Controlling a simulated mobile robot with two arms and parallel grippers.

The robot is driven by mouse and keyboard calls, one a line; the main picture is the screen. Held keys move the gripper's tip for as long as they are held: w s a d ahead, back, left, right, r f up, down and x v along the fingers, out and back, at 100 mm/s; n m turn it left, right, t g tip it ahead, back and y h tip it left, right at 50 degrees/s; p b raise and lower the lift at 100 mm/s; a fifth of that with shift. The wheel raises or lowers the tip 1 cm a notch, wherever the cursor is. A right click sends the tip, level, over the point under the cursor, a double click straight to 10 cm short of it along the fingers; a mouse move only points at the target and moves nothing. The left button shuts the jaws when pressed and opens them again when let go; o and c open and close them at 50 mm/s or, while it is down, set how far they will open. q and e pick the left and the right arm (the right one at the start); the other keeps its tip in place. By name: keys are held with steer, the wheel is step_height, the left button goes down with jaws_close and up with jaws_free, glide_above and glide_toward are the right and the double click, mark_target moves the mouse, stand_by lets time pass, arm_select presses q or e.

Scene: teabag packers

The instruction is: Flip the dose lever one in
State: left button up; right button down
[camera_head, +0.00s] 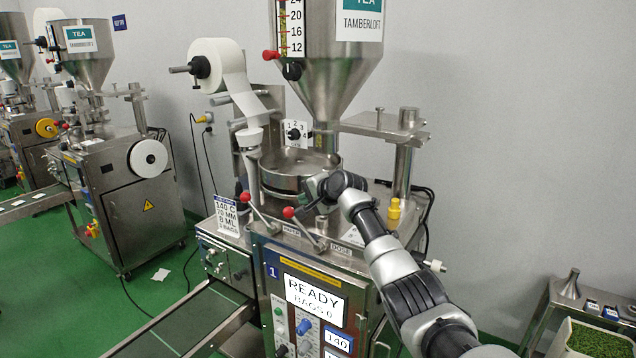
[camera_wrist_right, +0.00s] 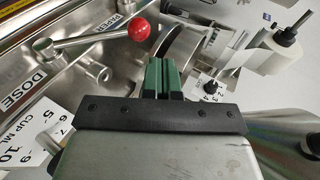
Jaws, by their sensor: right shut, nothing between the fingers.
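The dose lever (camera_head: 305,228) is a metal rod with a red ball knob, pivoting near the DOSE label on the machine top. Its rod points up and to the left. In the right wrist view the lever (camera_wrist_right: 90,40) lies at the upper left, its red knob (camera_wrist_right: 138,29) just beyond and left of my fingertips. My right gripper (camera_head: 312,200) is just right of the knob, beside the round metal pan. In the right wrist view its green fingers (camera_wrist_right: 163,72) are together and empty. I cannot tell whether they touch the knob. My left gripper is not in view.
A second red-knobbed lever (camera_head: 247,202) stands to the left, by the PAPER label. The metal pan (camera_head: 290,178) and hopper (camera_head: 325,85) rise behind. The display (camera_head: 314,300) reads READY.

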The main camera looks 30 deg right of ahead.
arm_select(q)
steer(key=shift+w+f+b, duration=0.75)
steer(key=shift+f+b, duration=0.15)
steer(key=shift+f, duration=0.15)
arm_select(e)
steer(key=s+r, duration=0.3)
steer(key=r, duration=0.2)
steer(key=shift+r, duration=0.2)
steer(key=shift+s+d, duration=0.1)
steer(key=shift+s, duration=0.05)
